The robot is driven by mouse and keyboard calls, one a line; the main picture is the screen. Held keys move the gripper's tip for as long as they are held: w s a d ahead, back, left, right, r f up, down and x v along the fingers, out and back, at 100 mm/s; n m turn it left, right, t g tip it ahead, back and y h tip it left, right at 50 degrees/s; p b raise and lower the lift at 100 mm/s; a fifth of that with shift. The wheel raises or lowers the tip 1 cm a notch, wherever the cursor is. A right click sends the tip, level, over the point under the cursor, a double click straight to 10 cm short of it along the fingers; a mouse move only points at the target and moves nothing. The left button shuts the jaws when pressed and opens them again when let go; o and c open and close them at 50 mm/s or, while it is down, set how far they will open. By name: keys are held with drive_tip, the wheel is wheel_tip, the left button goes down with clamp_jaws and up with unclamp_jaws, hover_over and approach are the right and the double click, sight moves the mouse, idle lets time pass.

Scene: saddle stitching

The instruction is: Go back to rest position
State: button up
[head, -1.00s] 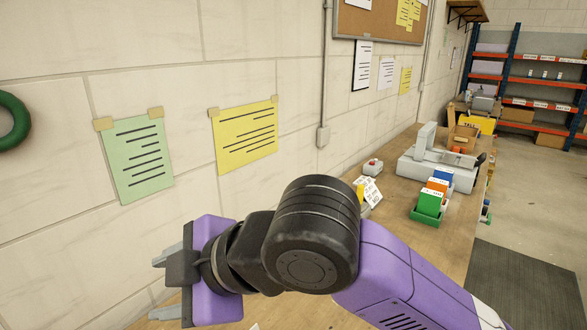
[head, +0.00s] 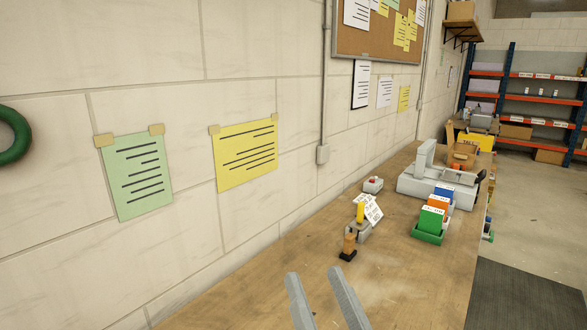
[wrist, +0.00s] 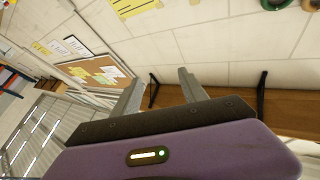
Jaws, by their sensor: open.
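My gripper (head: 322,300) shows at the bottom edge of the head view, with only its two grey fingers in frame. The fingers are spread apart with nothing between them. In the wrist view my gripper (wrist: 158,88) is also open and empty, its fingers pointing toward the wall and a shelf. The rest of my arm is out of the head view.
A wooden workbench (head: 270,285) runs along the wall. On it are a stapler-like grey machine (head: 430,185), a green holder (head: 428,238) with coloured booklets, a small orange-and-black item (head: 348,245) and a red-button box (head: 373,185). The near bench is clear.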

drive_tip(key=s+d+f+m+g+h, duration=0.1)
drive_tip(key=s+d+f+m+h, duration=0.3)
drive_tip(key=s+d+f+h, duration=0.65)
drive_tip(key=s+d+f+n+g+y, duration=0.1)
drive_tip(key=s+d+f+g, duration=0.1)
drive_tip(key=s+f, duration=0.5)
drive_tip(key=s+d+f+n+g+y+b, duration=0.1)
drive_tip(key=s+d+f+g, duration=0.2)
drive_tip(key=s+f, duration=0.4)
drive_tip(key=s+d, duration=0.1)
drive_tip(key=s, duration=0.6)
drive_tip(key=shift+n+g+y, duration=0.3)
drive_tip(key=shift+n+y, duration=0.05)
drive_tip(key=shift+n, duration=0.05)
